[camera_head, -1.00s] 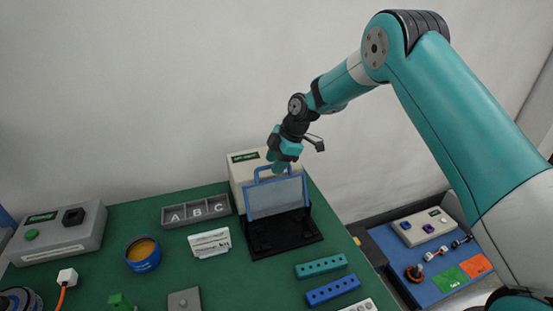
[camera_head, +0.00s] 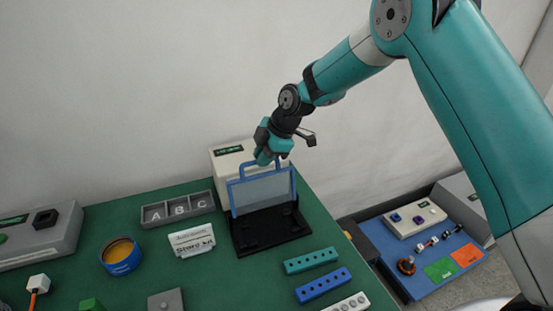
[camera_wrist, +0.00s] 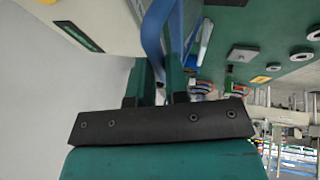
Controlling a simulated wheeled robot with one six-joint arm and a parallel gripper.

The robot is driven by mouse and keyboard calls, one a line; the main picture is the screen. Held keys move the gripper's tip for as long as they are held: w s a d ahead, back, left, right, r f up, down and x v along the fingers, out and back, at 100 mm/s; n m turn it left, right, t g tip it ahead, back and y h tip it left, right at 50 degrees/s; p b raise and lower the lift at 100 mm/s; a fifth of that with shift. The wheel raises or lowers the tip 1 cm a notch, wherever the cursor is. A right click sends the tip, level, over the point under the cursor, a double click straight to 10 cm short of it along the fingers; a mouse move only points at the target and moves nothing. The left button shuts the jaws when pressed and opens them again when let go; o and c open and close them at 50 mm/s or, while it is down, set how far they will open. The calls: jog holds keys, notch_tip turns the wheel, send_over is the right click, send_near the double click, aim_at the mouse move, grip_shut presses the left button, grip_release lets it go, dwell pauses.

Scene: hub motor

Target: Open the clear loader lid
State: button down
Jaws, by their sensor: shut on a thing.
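The clear loader lid (camera_head: 262,193) is a see-through panel in a blue frame with a blue handle on top. It stands tilted up, near upright, at the back of the black loader base (camera_head: 272,232). My gripper (camera_head: 266,160) is at the handle on the lid's top edge, in front of the cream loader box (camera_head: 222,160). In the wrist view my gripper (camera_wrist: 165,75) is shut on the blue handle (camera_wrist: 154,35), whose bar passes between the fingers. The fingertips partly hide the handle in the head view.
A grey A-B-C tray (camera_head: 178,210), a white sign (camera_head: 191,239) and a blue round tin (camera_head: 121,256) stand left of the loader. Teal (camera_head: 311,260) and blue (camera_head: 323,285) perforated bars lie in front. A wall is close behind.

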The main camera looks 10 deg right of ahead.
jog(key=shift+s+d, duration=0.15)
jog(key=shift+s, duration=0.15)
jog(key=shift+s+a, duration=0.1)
jog(key=shift+a, duration=0.1)
jog(key=c, duration=1.1)
grip_release()
jog(key=shift+d, duration=0.1)
jog(key=shift+d+r, duration=0.15)
jog(key=shift+r, duration=0.05)
jog(key=b+v, duration=0.3)
jog(key=v, duration=1.4)
